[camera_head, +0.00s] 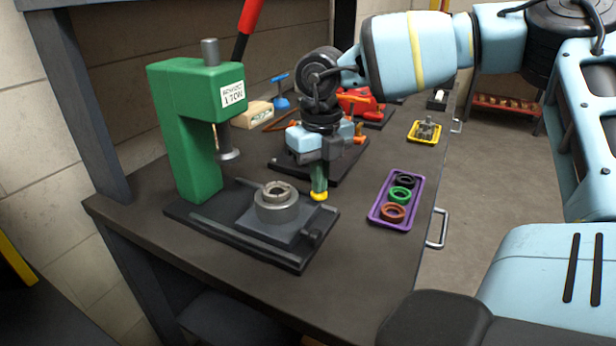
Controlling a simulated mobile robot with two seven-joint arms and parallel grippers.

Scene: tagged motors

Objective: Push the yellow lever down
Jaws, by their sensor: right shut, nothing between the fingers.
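My right gripper (319,187) reaches down over the workbench. Its fingers are together and point down. A small yellow rounded piece (319,196) shows right at their lower end, beside the grey round fixture (277,203) on the press base. I cannot tell whether this piece is the end of the yellow lever or part of my fingertips, nor whether they touch. No other yellow lever shows clearly. The green press (185,130) stands to the left, with a red-gripped handle (250,14) rising behind it. My left gripper is not in view.
A purple tray (374,216) with several rings lies to the right of the fixture. A yellow tray (413,132) with a metal part, red tools (358,101) and a wooden block (254,114) lie farther back. The bench front is clear.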

